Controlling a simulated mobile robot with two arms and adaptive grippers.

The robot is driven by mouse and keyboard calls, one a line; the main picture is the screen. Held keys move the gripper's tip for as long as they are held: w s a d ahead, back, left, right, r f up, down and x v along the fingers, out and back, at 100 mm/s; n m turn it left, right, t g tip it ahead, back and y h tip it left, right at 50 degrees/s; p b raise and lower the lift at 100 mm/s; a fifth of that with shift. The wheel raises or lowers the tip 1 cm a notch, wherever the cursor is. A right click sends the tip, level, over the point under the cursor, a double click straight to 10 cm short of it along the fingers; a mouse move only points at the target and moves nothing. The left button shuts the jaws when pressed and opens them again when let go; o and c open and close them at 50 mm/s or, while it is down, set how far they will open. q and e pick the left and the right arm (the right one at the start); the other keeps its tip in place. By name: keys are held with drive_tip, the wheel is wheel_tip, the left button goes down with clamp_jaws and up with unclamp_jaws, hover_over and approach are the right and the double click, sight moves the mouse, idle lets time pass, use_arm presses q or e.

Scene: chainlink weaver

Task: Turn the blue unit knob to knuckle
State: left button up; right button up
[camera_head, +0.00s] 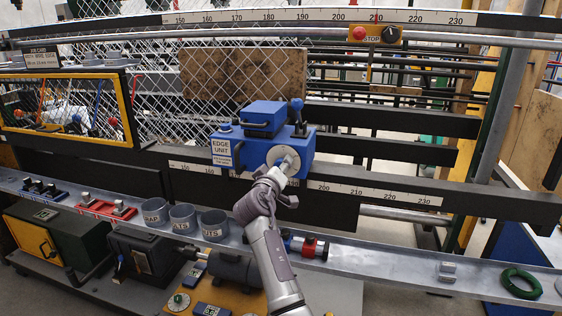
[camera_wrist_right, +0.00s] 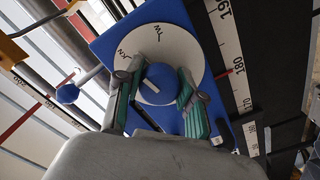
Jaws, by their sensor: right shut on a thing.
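The blue unit (camera_head: 262,150), labelled "EDGE UNIT", sits on the dark rail in the middle of the head view. A white dial disc (camera_head: 289,157) is on its front face. In the right wrist view the white dial (camera_wrist_right: 178,42) carries the letters "TW" at the top and "KN" at the left. The round blue knob (camera_wrist_right: 159,84) with a short white mark is at its centre. My right gripper (camera_wrist_right: 158,92) is shut on the knob, one green-padded finger on each side. In the head view my right wrist hides the knob. My left gripper is not in view.
A blue ball-ended lever (camera_head: 297,104) stands up from the unit's right side, and it also shows in the wrist view (camera_wrist_right: 68,93). Grey cups (camera_head: 183,217) stand on the ledge below left. A stop-button box (camera_head: 375,35) is on the upper rail. A green ring (camera_head: 521,283) lies far right.

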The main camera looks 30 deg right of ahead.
drive_tip(key=shift+r+n+p, duration=0.15)
drive_tip(key=shift+n+p, duration=0.75)
drive_tip(key=shift+n, duration=0.7)
drive_tip(key=o, duration=1.2)
drive_tip(key=shift+c, duration=0.2)
drive_tip(key=v, duration=1.2)
